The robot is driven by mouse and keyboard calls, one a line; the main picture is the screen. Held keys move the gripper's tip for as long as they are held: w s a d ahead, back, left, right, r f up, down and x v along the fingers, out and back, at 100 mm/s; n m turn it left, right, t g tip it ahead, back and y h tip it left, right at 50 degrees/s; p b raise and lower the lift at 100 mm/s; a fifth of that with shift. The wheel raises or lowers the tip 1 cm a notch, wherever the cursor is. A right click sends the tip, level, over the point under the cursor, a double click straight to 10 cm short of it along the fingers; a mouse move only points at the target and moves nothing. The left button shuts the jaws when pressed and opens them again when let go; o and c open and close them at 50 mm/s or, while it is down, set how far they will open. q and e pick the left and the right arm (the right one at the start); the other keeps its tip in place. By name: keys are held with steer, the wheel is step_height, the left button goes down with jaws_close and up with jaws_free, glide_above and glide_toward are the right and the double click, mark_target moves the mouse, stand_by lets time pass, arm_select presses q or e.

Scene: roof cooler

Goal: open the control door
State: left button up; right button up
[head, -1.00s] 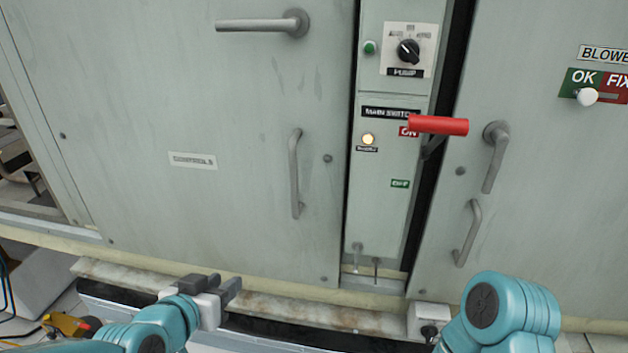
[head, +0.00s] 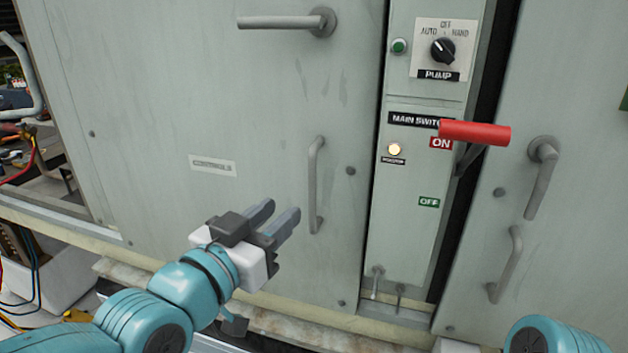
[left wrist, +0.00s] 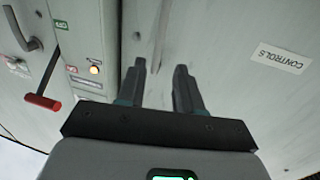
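The control door (head: 230,110) is a grey-green metal panel with a small CONTROLS label (head: 212,166), and it looks closed. A horizontal lever handle (head: 285,22) sits near its top right. A vertical pull handle (head: 316,185) is lower, near its right edge. My left gripper (head: 283,210) is open and empty, its fingers pointing up and right, just left of the pull handle's lower end. In the left wrist view its two fingers (left wrist: 160,68) stand apart in front of the door, and the CONTROLS label shows at right. My right gripper is out of view.
Right of the door, a narrow panel holds the pump knob (head: 442,50) and a red main switch lever (head: 474,132) beside the ON label, jutting out. Another door (head: 570,230) with its own handles stands further right. A ledge (head: 290,325) runs below.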

mark_target(311, 186)
arm_select(q)
steer(key=p+x, duration=0.2)
steer(key=x, duration=0.7)
steer(key=shift+d, duration=0.1)
steer(key=shift+w+d, duration=0.3)
steer(key=shift+w, duration=0.1)
steer(key=shift+w+d+f, duration=0.1)
steer(key=shift+w, duration=0.2)
steer(key=shift+s, duration=0.15)
steer(key=shift+c, duration=1.2)
jaws_close()
